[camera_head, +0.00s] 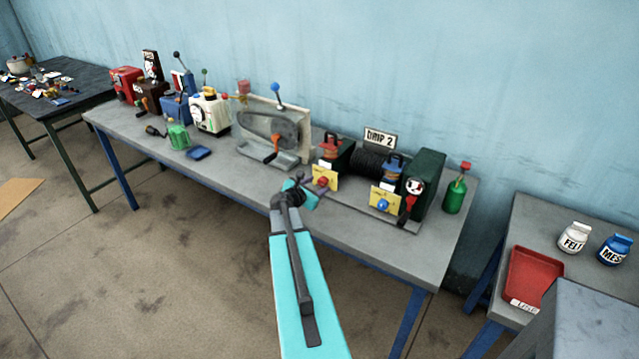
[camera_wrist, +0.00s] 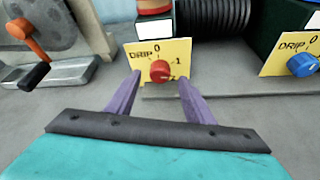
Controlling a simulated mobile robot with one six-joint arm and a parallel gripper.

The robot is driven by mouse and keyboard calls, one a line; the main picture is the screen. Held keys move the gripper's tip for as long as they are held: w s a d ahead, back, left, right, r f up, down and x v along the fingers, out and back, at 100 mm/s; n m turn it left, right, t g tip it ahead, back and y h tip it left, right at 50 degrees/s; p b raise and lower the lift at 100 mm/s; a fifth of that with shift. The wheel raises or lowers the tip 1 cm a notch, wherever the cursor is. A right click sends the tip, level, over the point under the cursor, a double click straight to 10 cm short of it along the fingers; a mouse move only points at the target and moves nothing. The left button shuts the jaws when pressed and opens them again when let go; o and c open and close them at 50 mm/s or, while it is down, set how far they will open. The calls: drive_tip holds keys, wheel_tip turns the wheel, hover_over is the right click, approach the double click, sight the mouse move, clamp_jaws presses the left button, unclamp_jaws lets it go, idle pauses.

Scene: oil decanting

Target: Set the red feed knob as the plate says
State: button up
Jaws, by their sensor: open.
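The red feed knob (camera_wrist: 160,71) sits on a yellow dial card (camera_wrist: 143,52) marked DRIP, 0 and 1; its lower right mark is partly covered. The knob also shows in the head view (camera_head: 323,181). I cannot tell which mark it points to. The plate (camera_head: 380,139) behind the machine reads "DRIP 2". My gripper (camera_wrist: 160,80) is open and empty, its purple fingers on either side of the knob in the wrist view, with gaps between. In the head view my gripper (camera_head: 306,188) is just left of and in front of the knob.
A blue knob (camera_wrist: 303,65) on a second yellow DRIP card stands to the right. A grey machine with an orange-handled crank (camera_wrist: 33,50) stands to the left. A black ribbed cylinder (camera_wrist: 213,14) is behind. A green oil can (camera_head: 454,194) stands at the bench's right end.

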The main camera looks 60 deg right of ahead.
sight(323, 182)
drive_tip(key=shift+p+x, duration=0.35)
drive_tip(key=shift+x, duration=1.05)
drive_tip(key=c, duration=1)
